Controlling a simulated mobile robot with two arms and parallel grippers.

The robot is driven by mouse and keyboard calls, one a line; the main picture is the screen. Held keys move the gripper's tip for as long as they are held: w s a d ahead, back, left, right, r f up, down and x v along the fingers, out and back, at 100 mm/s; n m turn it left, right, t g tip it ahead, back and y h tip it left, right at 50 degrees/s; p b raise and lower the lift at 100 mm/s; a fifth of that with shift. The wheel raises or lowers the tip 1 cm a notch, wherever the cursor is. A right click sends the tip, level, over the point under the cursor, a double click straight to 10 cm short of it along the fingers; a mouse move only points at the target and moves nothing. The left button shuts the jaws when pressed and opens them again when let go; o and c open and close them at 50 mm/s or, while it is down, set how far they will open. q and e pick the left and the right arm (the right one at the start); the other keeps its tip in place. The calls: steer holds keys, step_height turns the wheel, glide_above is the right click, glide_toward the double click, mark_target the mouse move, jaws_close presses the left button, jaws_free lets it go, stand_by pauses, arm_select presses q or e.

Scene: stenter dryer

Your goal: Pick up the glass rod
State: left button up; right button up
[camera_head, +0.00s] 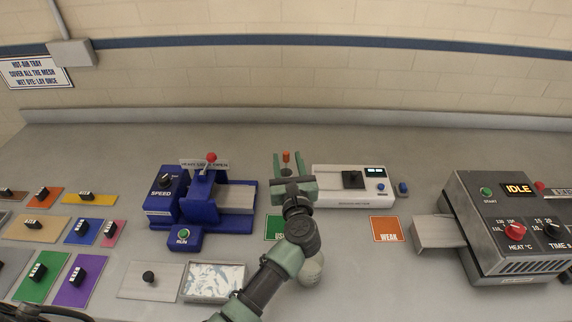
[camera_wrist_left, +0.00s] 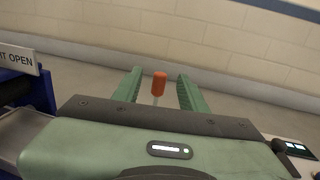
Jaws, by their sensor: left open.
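The glass rod (camera_head: 286,157) stands upright at the back of the bench, with an orange top and a thin pale shaft. It also shows in the left wrist view (camera_wrist_left: 159,84), where its lower end is hidden behind my gripper's body. My left gripper (camera_head: 288,160) is open, with one green finger on each side of the rod. In the left wrist view the fingers (camera_wrist_left: 158,88) stand apart, with a visible gap between the rod and each finger. My right gripper is not in view.
A blue machine (camera_head: 232,199) with a red-knobbed lever stands left of my gripper. A white device (camera_head: 340,199) stands close on the right. A grey heater (camera_head: 505,215) is at far right. Coloured plates (camera_head: 80,280) with black knobs lie at left. The wall runs behind.

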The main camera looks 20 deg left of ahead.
mark_target(287, 156)
arm_select(q)
steer(key=x, duration=0.3)
steer(key=shift+w+f, duration=0.1)
steer(key=shift+w, duration=0.1)
steer(key=shift+s, duration=0.1)
steer(key=shift+c, duration=0.5)
jaws_close()
